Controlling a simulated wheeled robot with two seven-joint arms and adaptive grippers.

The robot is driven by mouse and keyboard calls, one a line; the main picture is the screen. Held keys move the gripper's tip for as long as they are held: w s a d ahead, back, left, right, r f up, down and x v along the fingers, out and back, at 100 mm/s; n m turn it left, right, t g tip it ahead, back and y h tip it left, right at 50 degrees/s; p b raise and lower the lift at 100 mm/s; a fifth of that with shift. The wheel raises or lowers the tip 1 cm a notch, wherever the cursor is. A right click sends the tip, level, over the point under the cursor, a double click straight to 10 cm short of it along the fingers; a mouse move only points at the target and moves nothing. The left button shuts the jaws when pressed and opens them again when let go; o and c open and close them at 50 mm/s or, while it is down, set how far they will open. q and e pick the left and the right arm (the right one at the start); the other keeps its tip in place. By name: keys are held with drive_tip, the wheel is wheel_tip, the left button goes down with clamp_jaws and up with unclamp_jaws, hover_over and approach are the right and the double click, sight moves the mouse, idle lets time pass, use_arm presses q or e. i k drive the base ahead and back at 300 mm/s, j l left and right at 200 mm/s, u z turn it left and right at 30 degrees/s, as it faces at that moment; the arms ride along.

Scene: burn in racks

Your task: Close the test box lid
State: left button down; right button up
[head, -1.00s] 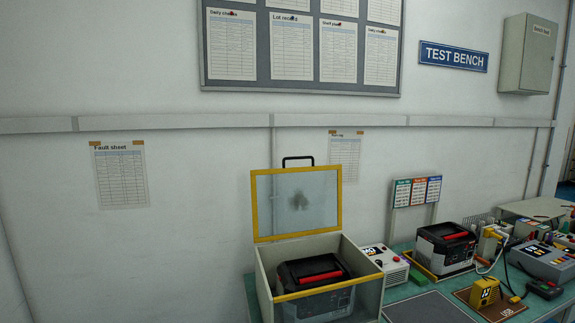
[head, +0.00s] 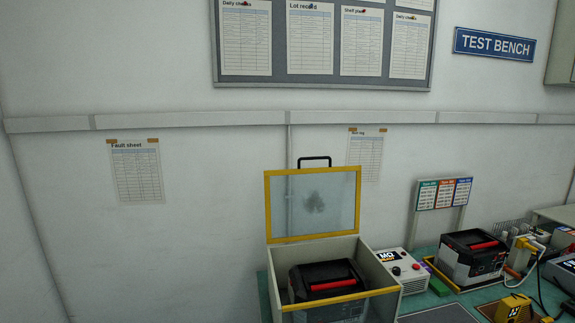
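The test box (head: 381,270) stands on the green bench, low and right of the middle in the head view. It has pale walls and a yellow front edge. Its lid (head: 313,204), a clear panel in a yellow frame with a black handle (head: 314,161) on top, stands upright at the back of the box, open. A black unit with a red handle (head: 328,281) sits inside the box. Neither of my grippers shows in the head view.
Another black unit with a red handle (head: 472,258) stands farther right.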

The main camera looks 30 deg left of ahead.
sight(311, 202)
drive_tip(key=i+u, duration=0.15)
drive_tip(key=u, duration=0.2)
drive_tip(key=i+l+u, duration=0.1)
drive_tip(key=u, duration=0.3)
